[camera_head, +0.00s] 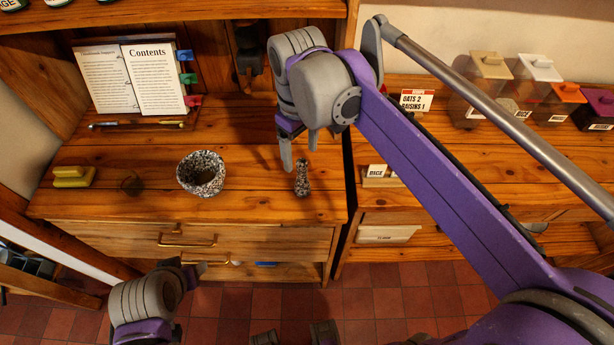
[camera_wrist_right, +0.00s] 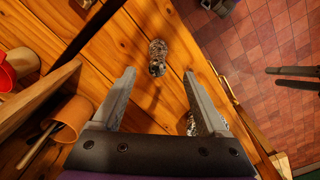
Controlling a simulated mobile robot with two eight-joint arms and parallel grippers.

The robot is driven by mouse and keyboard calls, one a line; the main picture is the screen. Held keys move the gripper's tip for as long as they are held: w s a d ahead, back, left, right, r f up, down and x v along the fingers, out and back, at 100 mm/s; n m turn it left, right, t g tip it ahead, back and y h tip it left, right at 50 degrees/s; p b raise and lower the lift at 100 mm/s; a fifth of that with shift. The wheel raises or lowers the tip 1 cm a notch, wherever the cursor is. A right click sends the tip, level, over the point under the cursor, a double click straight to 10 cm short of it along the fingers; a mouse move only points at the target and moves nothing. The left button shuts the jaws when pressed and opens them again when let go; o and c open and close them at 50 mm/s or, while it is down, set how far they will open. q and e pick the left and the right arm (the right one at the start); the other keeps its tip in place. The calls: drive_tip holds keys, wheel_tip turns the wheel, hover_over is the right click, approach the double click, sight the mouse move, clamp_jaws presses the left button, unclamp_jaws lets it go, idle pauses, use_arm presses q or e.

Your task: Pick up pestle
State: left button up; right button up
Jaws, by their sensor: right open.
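The pestle (camera_head: 302,177) is small, speckled black and white, and stands on the wooden counter right of the mortar (camera_head: 201,173), a speckled bowl. My right gripper (camera_head: 300,152) is open and empty above and just behind the pestle in the head view. In the right wrist view the pestle (camera_wrist_right: 157,58) shows just beyond the gap between the open fingertips (camera_wrist_right: 160,76), with no finger seen touching it. My left gripper (camera_head: 194,270) is low at the front, off the counter; its finger gap is not clear.
An open book (camera_head: 132,78) stands at the back left, with pens (camera_head: 137,125) before it. A yellow block (camera_head: 73,177) lies left of the mortar. Lidded containers (camera_head: 532,75) stand on the right unit. In the wrist view an orange cup (camera_wrist_right: 64,120) lies near the left finger.

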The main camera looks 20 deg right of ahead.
sight(300, 163)
wheel_tip(300, 163, down, 3)
drive_tip(key=shift+a+f, duration=0.15)
drive_tip(key=shift+w+d+f, duration=0.1)
drive_tip(key=shift+d+f, duration=0.05)
drive_tip(key=shift+f, duration=1.2)
drive_tip(key=shift+w+d+f, duration=0.1)
drive_tip(key=shift+f, duration=1.2)
clamp_jaws()
